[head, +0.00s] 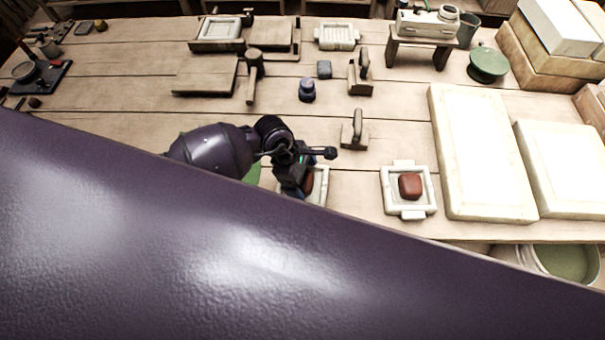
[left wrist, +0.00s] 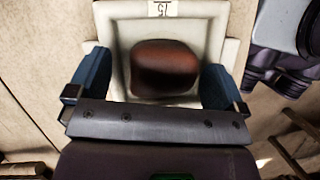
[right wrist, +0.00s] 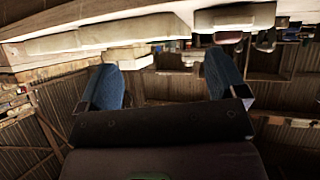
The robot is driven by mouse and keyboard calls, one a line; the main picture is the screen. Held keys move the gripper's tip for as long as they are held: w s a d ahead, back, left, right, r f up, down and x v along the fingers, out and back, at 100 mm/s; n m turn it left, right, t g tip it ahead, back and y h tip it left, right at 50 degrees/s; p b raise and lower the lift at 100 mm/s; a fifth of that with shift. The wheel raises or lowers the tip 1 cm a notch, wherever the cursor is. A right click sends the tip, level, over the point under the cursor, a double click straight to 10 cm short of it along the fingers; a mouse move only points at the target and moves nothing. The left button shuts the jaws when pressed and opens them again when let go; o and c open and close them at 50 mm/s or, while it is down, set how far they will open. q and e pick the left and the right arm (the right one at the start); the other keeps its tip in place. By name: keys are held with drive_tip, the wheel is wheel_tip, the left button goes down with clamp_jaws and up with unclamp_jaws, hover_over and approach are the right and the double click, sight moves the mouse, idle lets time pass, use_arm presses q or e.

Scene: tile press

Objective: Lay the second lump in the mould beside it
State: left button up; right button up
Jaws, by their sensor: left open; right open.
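In the left wrist view a brown lump (left wrist: 165,68) lies inside this mould (left wrist: 115,28), which bears a paper tag. My left gripper (left wrist: 158,88) is open, with its blue fingers apart on either side of the lump, near the mould's rim. I cannot tell if they touch it. My right gripper (right wrist: 165,85) is open and empty, away from the moulds.
Large white slabs (head: 480,150) lie to the right. Wooden tools with handles (head: 354,130) and a small dark blue jar (head: 307,90) stand behind the moulds. A green bucket (head: 565,262) is below the table's front edge. Bare planks lie between the two moulds.

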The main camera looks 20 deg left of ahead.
use_arm(q)
drive_tip(key=v, duration=1.1)
wheel_tip(320, 180, up, 6)
drive_tip(key=n+t+h, duration=0.2)
drive_tip(key=n+h, duration=0.3)
drive_tip(key=h, duration=0.1)
hover_over(315, 179)
drive_tip(key=w+r+n+t+h, duration=0.55)
drive_tip(key=r+n+t, duration=0.25)
drive_tip(key=r+n, duration=0.5)
drive_tip(key=s+a+f+n+t+y, duration=0.2)
drive_tip(key=a+f+n+t+y, duration=0.75)
drive_tip(key=n, duration=1.75)
drive_tip(key=s+a+f+n+g+y, duration=0.2)
drive_tip(key=s+f, duration=0.3)
drive_tip(key=s+a+f+n+g+y, duration=0.2)
drive_tip(key=s+a+f+n+g, duration=0.1)
drive_tip(key=s+f, duration=0.3)
drive_tip(key=s+a+f+n+g+y, duration=0.2)
drive_tip(key=s+a+f+n+g, duration=0.1)
drive_tip(key=s+f, duration=0.2)
drive_tip(key=shift+s+a+f+y, duration=0.1)
drive_tip(key=shift+s+f+y, duration=0.3)
drive_tip(key=shift+f, duration=0.25)
